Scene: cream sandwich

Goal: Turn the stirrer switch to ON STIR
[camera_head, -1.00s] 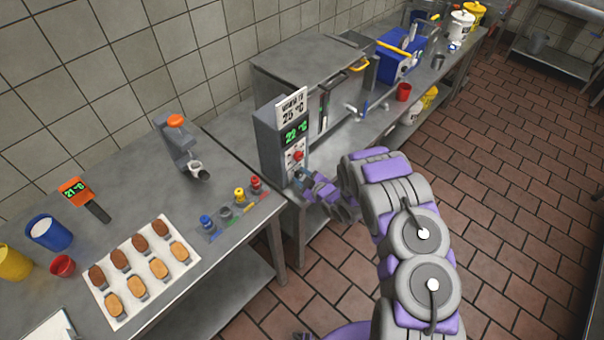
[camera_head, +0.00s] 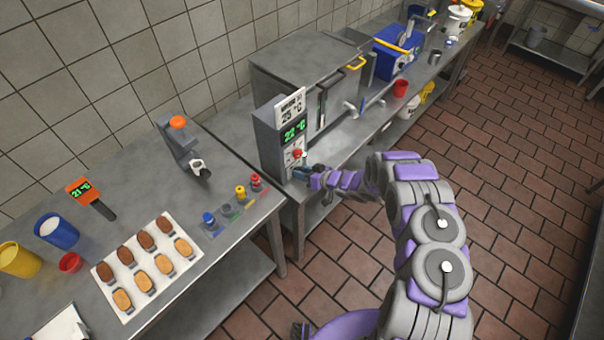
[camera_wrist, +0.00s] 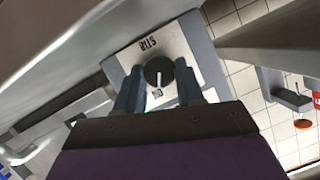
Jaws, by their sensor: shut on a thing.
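The stirrer switch is a round dark knob (camera_wrist: 159,72) with a white pointer line, on a pale plate (camera_wrist: 178,45) marked STIR. In the wrist view the pointer line runs toward the picture's bottom, away from the STIR word; small lettering there is partly hidden. My gripper (camera_wrist: 158,88) has one finger on each side of the knob and is shut on it. In the head view my gripper (camera_head: 302,173) is at the lower front of the grey control box (camera_head: 269,145), below a red button (camera_head: 297,153); the knob is hidden there.
The box has a green-lit display (camera_head: 294,130) and a temperature sign (camera_head: 291,107). A grey machine (camera_head: 300,75) stands behind it. On the left table (camera_head: 130,190) are a white tray with biscuits, cups and small coloured pots. The tiled floor (camera_head: 510,220) at right is clear.

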